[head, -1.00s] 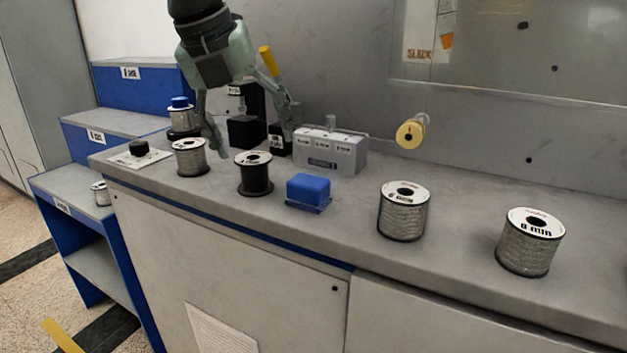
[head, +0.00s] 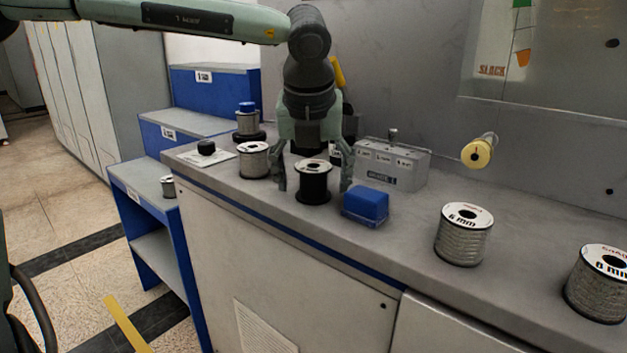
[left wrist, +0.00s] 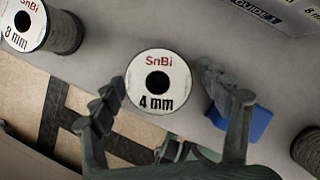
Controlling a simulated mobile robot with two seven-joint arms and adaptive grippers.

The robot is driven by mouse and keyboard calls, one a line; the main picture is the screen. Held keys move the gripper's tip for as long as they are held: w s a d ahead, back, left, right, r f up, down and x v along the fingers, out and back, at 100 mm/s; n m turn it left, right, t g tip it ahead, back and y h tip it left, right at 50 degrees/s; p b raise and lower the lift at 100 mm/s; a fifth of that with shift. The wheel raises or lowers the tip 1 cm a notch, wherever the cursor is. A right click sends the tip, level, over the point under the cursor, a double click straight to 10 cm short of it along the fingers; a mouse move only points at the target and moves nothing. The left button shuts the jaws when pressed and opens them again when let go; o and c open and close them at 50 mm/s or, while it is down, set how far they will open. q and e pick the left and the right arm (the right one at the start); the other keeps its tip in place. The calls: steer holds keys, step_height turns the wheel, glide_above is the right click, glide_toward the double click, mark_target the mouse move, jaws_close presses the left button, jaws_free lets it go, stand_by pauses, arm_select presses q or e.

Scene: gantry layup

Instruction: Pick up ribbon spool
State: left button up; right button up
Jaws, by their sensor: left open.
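The black ribbon spool (head: 313,187) stands upright on the grey counter in the head view. Its white top, marked SnBi 4 mm, shows in the left wrist view (left wrist: 172,72). My left gripper (head: 311,186) is open, with one finger on each side of this spool. In the left wrist view its fingers (left wrist: 160,98) flank the white top, with gaps to it. Other spools on the counter are a grey one (head: 253,162) to the left, a 6 mm one (head: 463,238) to the right and another (head: 599,287) at the far right. My right gripper is not in view.
A blue block (head: 366,204) sits close to the right of the black spool. A grey labelled box (head: 396,166) stands behind it. A yellow spool (head: 477,153) is on the back wall. Blue steps (head: 214,90) stand at left. The front counter strip is clear.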

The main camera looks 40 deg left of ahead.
arm_select(q)
steer(key=c, duration=1.2)
steer(key=shift+r, duration=0.1)
